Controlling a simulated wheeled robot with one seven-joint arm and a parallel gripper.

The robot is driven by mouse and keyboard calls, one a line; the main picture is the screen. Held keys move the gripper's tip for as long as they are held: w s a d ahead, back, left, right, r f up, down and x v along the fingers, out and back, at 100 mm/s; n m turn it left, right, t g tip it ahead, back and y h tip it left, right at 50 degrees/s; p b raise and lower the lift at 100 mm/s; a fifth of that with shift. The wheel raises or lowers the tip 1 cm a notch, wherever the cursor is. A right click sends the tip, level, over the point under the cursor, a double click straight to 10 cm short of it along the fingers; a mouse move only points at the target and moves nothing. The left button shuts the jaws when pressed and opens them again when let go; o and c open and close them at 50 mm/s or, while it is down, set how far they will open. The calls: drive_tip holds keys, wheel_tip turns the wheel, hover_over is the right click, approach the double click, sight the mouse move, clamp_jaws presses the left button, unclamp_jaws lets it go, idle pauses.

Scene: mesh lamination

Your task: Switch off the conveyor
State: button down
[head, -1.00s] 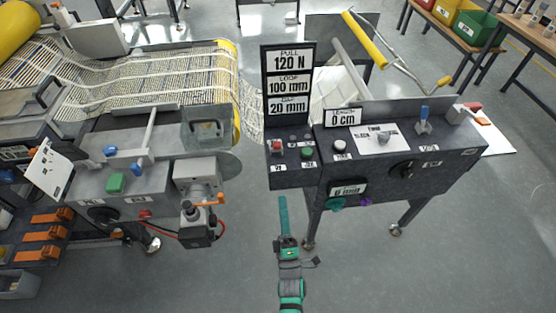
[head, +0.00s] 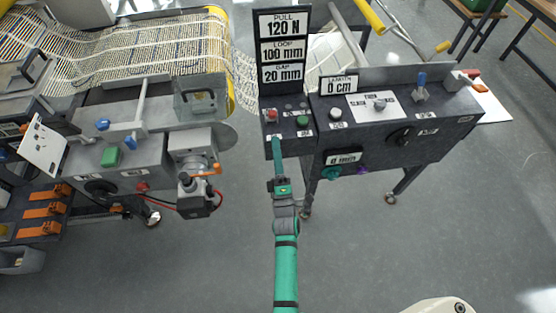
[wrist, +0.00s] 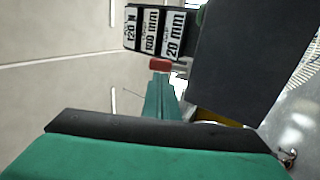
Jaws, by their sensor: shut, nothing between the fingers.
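A dark console (head: 400,155) stands at the centre right in the head view. A red button (head: 271,115) and a green button (head: 303,120) sit on its left panel, with small labels too small to read. My gripper (head: 276,141) is shut and empty, pointing up at the panel's front edge just below the red button. In the wrist view the red button (wrist: 159,64) is straight beyond the tips of my gripper (wrist: 160,80). I cannot tell whether they touch. The conveyor's pale mesh (head: 150,45) lies at the upper left.
A sign (head: 283,50) reading 120 N, 100 mm and 20 mm stands behind the buttons. A white button (head: 335,114), a knob (head: 379,104) and a blue lever (head: 420,85) are farther right. The left machine has a green button (head: 110,156). Open floor lies in front.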

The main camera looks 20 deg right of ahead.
sight(272, 118)
drive_tip(key=x, duration=0.5)
drive_tip(key=shift+w+r, duration=0.1)
drive_tip(key=shift+w, duration=0.15)
drive_tip(key=shift+d+r, duration=0.1)
drive_tip(key=shift+w, duration=0.2)
